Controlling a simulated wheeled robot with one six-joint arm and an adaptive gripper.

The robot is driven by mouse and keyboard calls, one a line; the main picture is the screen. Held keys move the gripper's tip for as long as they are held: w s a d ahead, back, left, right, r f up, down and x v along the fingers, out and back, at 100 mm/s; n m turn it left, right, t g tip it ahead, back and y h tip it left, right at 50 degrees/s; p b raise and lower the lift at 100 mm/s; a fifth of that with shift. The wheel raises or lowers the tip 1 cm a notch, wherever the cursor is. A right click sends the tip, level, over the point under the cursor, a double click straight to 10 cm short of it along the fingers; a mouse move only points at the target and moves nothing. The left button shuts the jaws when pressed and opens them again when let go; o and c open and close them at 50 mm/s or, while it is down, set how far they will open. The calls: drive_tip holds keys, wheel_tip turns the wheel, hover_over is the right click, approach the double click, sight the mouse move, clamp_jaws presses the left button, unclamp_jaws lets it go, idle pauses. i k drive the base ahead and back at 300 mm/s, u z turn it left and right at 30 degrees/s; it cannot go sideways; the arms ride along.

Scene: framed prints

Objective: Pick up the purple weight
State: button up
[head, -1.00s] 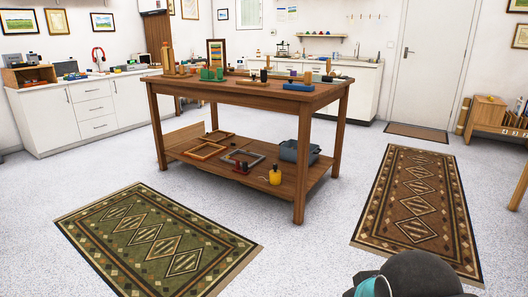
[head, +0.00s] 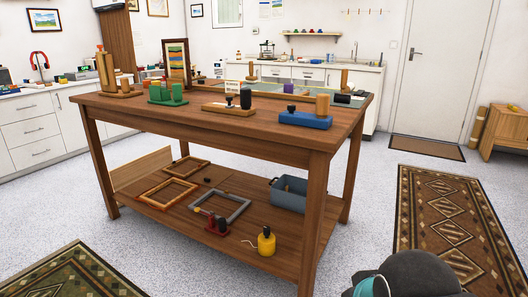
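A small purple piece (head: 289,88), which looks like the purple weight, stands on the far part of the wooden table (head: 240,135), behind a blue block (head: 305,120). It is too small to make out its shape. A small dark knob (head: 291,108) and a tan cylinder (head: 322,104) stand on the blue block in front of it. My gripper's fingers are not in view; only a dark, rounded part of my own arm with a teal band shows at the bottom right, well short of the table.
The tabletop also holds a green piece (head: 167,94) and a wooden stand with dark knobs (head: 229,108). The lower shelf carries frames, a grey bin (head: 288,194) and a yellow weight (head: 266,241). Rugs lie at the left and right (head: 440,220); the floor between is clear.

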sight(288, 88)
drive_tip(key=i, duration=0.3)
drive_tip(key=z, duration=1.4)
drive_tip(key=i, duration=2.9)
drive_tip(key=u, duration=2.65)
